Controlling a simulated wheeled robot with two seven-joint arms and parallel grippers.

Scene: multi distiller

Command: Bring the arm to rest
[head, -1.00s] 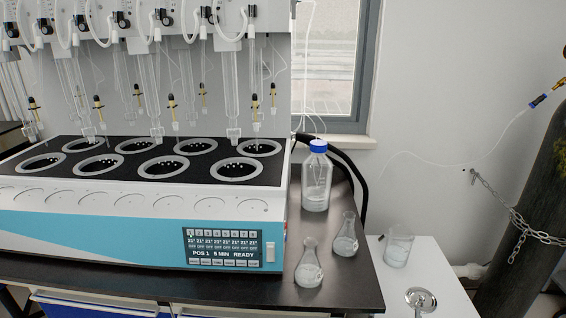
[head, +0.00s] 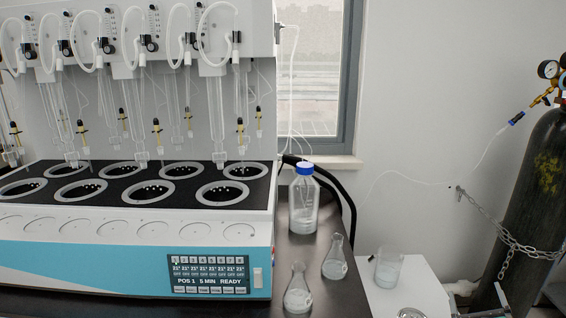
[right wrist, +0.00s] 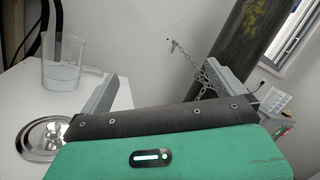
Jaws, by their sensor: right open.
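My right gripper (right wrist: 163,78) shows in the right wrist view with its two fingers wide apart and nothing between them. Its green and dark body fills the lower part of that view. In the head view only a small grey part of the right gripper (head: 499,304) shows at the bottom right edge, in front of the gas cylinder's foot. It is to the right of the white side table (head: 432,288) and apart from the glassware. My left gripper is not in either view.
The distiller (head: 120,255) stands on the dark bench. A blue-capped bottle (head: 304,205) and two conical flasks (head: 334,262) stand beside it. A beaker (head: 389,268) and a round metal lid (right wrist: 40,140) are on the white table. A chained gas cylinder (head: 530,210) stands at right.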

